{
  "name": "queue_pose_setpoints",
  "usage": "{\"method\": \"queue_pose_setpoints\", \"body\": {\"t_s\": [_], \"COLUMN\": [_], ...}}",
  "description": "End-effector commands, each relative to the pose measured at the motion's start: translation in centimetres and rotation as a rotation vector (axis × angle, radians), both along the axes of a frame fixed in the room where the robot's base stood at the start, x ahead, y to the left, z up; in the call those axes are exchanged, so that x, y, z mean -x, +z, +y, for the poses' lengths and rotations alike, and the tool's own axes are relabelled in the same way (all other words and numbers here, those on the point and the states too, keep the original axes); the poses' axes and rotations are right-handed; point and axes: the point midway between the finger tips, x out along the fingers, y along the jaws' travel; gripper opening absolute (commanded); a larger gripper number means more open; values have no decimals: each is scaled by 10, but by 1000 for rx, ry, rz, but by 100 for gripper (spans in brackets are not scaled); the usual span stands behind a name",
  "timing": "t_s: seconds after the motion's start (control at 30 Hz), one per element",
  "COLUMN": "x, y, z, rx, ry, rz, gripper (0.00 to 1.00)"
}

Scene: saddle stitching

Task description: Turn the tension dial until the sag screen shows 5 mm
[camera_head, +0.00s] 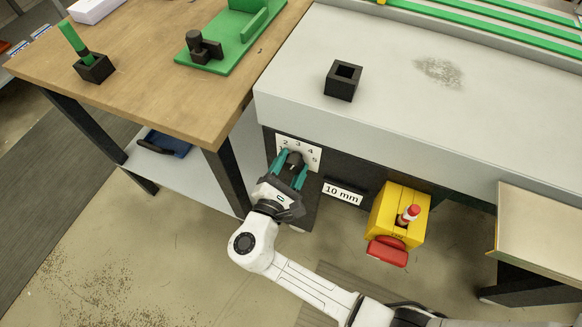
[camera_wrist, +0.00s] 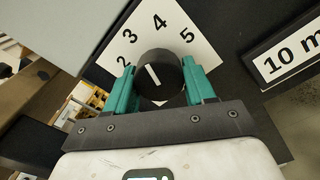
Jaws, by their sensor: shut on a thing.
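The tension dial (camera_wrist: 158,76) is a round black knob with a white pointer line, set on a white plate (camera_wrist: 175,32) marked with numbers; 2, 3, 4 and 5 are readable. In the wrist view the pointer line tilts to the upper left, roughly between the 3 and the 4. My gripper (camera_wrist: 160,88) is shut on the dial, one teal finger on each side. In the head view my gripper (camera_head: 289,170) reaches the plate on the bench front and covers most of the dial. The sag screen (camera_head: 343,192) reads "10 mm"; part of it shows in the wrist view.
A yellow box (camera_head: 384,212) with a red-topped stub and a red part stands right of the screen. A black square holder (camera_head: 343,80) sits on the grey bench top. A wooden table (camera_head: 150,60) with a green fixture is at left.

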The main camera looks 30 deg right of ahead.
Motion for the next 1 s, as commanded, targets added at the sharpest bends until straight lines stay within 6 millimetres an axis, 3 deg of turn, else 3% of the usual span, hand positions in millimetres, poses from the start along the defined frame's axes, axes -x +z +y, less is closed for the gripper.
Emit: {"method": "queue_pose_setpoints", "body": {"t_s": [0.5,1.0], "x": [-1,-1], "y": [-1,1], "z": [1,1], "rx": [-212,-262], "ry": [1,0], "rz": [-292,-360], "gripper": [24,24]}}
